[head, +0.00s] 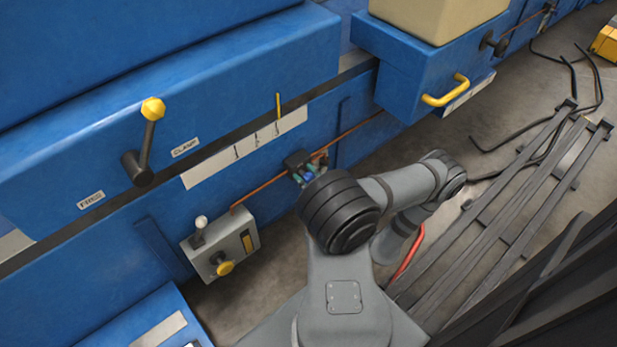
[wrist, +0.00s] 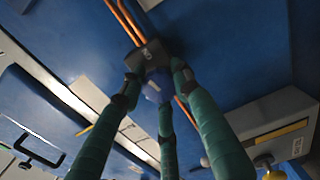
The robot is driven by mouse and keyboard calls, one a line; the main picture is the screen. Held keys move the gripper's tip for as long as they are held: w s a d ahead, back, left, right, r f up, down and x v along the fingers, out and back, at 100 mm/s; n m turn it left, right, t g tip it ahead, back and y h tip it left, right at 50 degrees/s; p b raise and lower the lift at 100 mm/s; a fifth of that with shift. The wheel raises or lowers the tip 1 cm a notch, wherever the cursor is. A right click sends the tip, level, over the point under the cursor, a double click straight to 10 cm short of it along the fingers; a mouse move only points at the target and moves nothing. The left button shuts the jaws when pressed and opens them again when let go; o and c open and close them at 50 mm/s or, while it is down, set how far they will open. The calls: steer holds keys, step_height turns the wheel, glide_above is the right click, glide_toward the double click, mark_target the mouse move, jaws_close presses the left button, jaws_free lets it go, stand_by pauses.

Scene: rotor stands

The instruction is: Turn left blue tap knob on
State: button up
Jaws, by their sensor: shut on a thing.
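The blue tap knob (wrist: 152,88) sits on a small dark valve block (wrist: 150,56) on the blue machine wall in the wrist view. My gripper (wrist: 154,94) has green fingers with dark tips, closed around the knob. The fingers hide much of the knob, and its turn angle cannot be told. In the head view, my gripper (head: 308,174) is at the dark block (head: 297,159) low on the blue wall, partly hidden by my arm. A second blue knob cannot be made out.
Orange pipes (wrist: 122,18) run to the block. A grey control box (head: 222,248) with a yellow knob stands on its left in the head view. A lever with a yellow tip (head: 153,108) juts out above. Dark metal racks (head: 510,205) lie on the floor at right.

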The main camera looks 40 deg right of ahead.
steer(key=shift+d+m, duration=0.1)
steer(key=shift+m, duration=1)
steer(key=o, duration=1.2)
steer(key=shift+s, duration=0.15)
steer(key=s, duration=1.1)
steer(key=shift+s, duration=0.4)
steer(key=shift+w, duration=0.1)
steer(key=w, duration=1.2)
